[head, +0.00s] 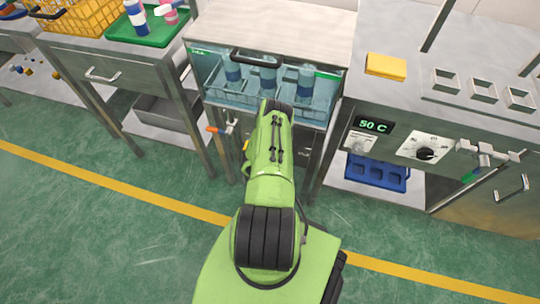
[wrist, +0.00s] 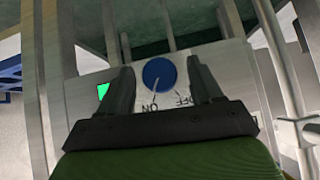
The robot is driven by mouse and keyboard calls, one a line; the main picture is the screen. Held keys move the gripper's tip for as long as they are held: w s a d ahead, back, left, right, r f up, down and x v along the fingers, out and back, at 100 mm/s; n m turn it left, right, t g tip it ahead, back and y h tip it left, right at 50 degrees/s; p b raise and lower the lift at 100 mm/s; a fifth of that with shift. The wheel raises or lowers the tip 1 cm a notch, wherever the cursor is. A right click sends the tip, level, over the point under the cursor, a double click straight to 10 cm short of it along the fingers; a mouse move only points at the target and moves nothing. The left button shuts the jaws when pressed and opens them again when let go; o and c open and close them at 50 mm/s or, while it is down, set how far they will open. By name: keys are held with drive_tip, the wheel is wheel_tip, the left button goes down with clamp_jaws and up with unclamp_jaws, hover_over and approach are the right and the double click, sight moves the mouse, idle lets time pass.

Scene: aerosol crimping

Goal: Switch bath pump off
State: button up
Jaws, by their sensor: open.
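In the wrist view the blue round knob (wrist: 159,73) sits on a grey metal panel, with ON and OFF lettering that appears upside down. Its white pointer line points towards ON. A green lit square (wrist: 102,91) shows on the panel. My gripper (wrist: 161,66) is open, with one dark finger on each side of the knob. I cannot tell whether the fingers touch it. In the head view my arm reaches down in front of the glass water bath (head: 215,72), hiding the knob and my gripper's fingers.
Several blue-banded cans stand in the bath. An orange-handled valve (head: 212,129) is left of my arm. At right is a bench with a 50 C display (head: 373,126) and a black dial (head: 425,154). A yellow-lined green floor lies in front.

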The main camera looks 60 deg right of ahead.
drive_tip(key=c, duration=1.1)
drive_tip(key=shift+o, duration=0.2)
drive_tip(key=shift+r, duration=0.1)
drive_tip(key=shift+a+r+p, duration=0.1)
drive_tip(key=shift+p, duration=0.7)
drive_tip(key=shift+w+f+n+g+h+b, duration=0.2)
drive_tip(key=shift+n+g+h+b, duration=0.5)
drive_tip(key=shift+g, duration=0.75)
drive_tip(key=shift+w+f+n+g+h+b, duration=0.15)
drive_tip(key=shift+n+g+b, duration=0.3)
drive_tip(key=shift+n+g, duration=0.8)
drive_tip(key=shift+w+f+n+g+h+b, duration=0.15)
drive_tip(key=shift+n+g+h+b, duration=0.4)
drive_tip(key=shift+g, duration=1.05)
